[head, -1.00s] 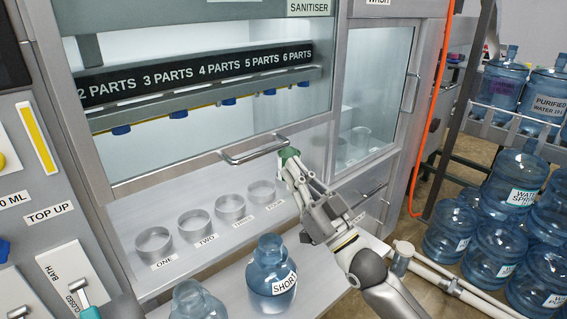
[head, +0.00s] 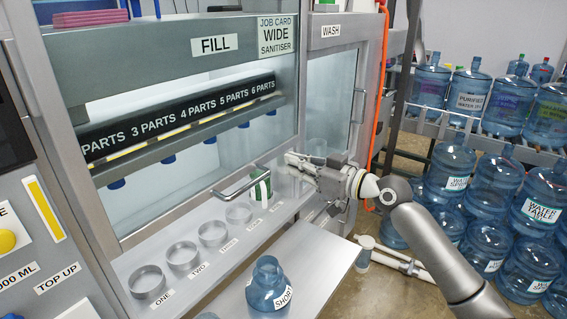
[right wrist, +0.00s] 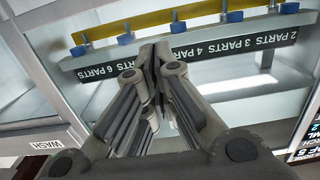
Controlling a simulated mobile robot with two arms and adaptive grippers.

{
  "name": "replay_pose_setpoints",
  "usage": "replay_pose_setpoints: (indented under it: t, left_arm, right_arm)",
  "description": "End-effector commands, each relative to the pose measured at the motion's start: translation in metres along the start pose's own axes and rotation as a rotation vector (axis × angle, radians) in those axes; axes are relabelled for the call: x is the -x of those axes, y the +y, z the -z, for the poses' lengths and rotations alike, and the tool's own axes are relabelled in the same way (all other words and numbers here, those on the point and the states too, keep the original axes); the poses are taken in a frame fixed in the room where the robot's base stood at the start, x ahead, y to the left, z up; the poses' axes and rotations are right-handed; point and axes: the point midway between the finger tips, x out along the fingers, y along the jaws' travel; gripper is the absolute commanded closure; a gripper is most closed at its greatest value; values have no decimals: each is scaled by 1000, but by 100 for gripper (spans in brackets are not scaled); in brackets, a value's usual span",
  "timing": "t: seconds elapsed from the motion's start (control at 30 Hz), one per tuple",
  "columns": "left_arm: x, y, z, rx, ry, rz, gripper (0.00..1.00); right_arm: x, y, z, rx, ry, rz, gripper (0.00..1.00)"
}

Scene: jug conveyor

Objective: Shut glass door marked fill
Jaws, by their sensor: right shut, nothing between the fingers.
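The sign FILL (head: 215,45) is on the panel above the glass door (head: 205,195), a framed pane with a bar handle (head: 240,183) on its bottom rail. A gap shows between this rail and the counter below. My right gripper (head: 290,158) is shut and empty, above and to the right of the handle, in front of the cabinet; it looks apart from the handle. In the right wrist view its fingers (right wrist: 157,55) are together in front of the pane. My left gripper is not in view.
Several clear rings (head: 182,257) line the counter, with a green-and-white item (head: 260,188) near the handle's right end. A blue jug (head: 268,285) stands on the front shelf (head: 330,245). The WASH door (head: 330,95) is to the right. Stacked water jugs (head: 490,190) fill the far right.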

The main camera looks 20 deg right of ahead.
Motion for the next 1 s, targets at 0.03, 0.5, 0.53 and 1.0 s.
replay_pose_setpoints:
  t: [0.03,0.5,0.53,1.0]
  left_arm:
    - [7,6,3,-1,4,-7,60]
    - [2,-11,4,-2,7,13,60]
    - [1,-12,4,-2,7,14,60]
    - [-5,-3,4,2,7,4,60]
  right_arm:
    - [-10,-1,5,-3,3,2,100]
    - [-85,-1,-23,-2,0,0,100]
    - [-85,-1,-26,-1,1,0,100]
    - [-89,0,-38,1,2,-1,100]
